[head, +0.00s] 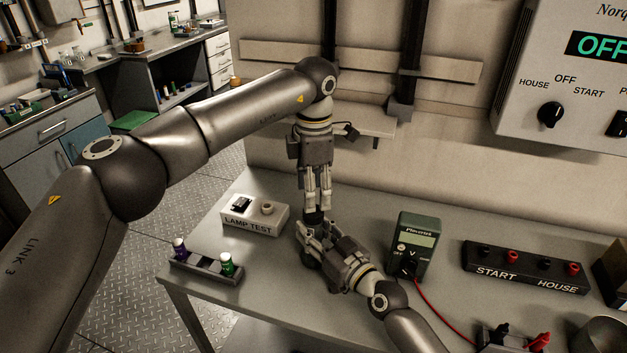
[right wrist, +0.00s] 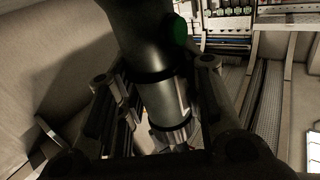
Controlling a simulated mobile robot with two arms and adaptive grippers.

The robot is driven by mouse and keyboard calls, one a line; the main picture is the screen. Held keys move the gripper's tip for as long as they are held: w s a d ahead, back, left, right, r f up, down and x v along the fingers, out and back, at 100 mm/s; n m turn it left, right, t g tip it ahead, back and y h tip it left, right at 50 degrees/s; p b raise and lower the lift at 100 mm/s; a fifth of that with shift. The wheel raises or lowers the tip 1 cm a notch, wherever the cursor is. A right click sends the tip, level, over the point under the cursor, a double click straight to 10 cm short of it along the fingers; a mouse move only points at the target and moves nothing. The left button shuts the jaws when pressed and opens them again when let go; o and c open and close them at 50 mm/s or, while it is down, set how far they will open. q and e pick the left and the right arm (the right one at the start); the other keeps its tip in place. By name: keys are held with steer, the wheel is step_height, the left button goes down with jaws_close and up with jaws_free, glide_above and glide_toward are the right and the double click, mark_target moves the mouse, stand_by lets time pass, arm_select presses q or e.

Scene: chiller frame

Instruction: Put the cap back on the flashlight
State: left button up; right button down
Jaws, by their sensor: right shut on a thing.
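The flashlight is a dark cylinder (right wrist: 148,35) with a green button, large in the right wrist view. A paler grey section (right wrist: 165,100) with a ring lies below its dark part, between my right fingers. My right gripper (head: 312,240) is shut on the flashlight above the bench; its fingers also show in the right wrist view (right wrist: 155,80). My left gripper (head: 318,203) points straight down just above the right one. A small dark piece (head: 313,216) shows at its fingertips, perhaps the cap; I cannot tell whether the fingers close on it or whether it touches the flashlight.
The bench (head: 255,300) carries a lamp test box (head: 255,218), a dark rack (head: 207,267) with a purple-topped and a green cell, a green multimeter (head: 414,243) with a red lead, and a START/HOUSE terminal block (head: 523,268).

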arm_select(q)
steer(key=n, duration=0.2)
steer(key=r+n, duration=0.1)
steer(key=n, duration=0.2)
steer(key=shift+r+n, duration=0.2)
steer(key=shift+n, duration=0.1)
arm_select(e)
steer(key=shift+f, duration=0.1)
arm_select(q)
steer(key=n, duration=0.3)
steer(key=r+n, duration=0.1)
steer(key=n, duration=0.2)
steer(key=shift+r, duration=0.2)
steer(key=shift+f, duration=0.1)
steer(key=shift+f, duration=3.95)
steer(key=shift+c, duration=0.5)
steer(key=c, duration=1)
steer(key=o, duration=1.2)
step_height(320, 180, up, 12)
steer(key=shift+r, duration=0.1)
